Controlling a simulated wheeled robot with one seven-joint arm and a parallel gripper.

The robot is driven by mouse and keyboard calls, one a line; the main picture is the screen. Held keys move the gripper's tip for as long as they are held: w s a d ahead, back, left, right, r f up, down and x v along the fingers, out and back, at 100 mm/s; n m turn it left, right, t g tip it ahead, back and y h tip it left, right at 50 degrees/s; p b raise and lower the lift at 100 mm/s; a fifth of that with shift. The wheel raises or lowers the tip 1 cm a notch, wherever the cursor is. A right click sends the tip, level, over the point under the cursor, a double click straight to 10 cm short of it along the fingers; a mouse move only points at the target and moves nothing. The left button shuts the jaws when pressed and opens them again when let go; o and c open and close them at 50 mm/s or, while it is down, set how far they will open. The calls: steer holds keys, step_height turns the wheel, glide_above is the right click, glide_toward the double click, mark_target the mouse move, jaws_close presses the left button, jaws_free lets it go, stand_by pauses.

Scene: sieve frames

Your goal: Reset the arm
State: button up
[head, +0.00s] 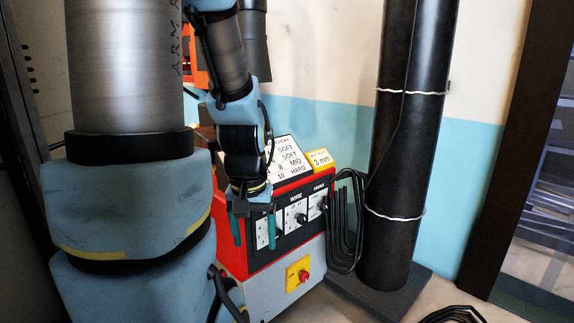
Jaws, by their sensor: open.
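My gripper (254,240) hangs below my arm's wrist, pointing down. Its two teal fingers are apart with nothing between them. It is in front of a red and grey machine (292,253) and covers part of its left front panel. I cannot tell whether the fingers touch the panel. My arm (235,90) runs down from the top of the picture, bent at its joints.
The machine has a black panel with knobs, a yellow plate with a red button (298,274) and a yellow "3 mm" label (320,160). Black cable loops (346,225) hang on its right. Large dark pipes (405,150) stand on a dark base (385,300).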

step_height(320, 180, up, 24)
steer(key=p, duration=2.2)
steer(key=shift+d+f, duration=0.1)
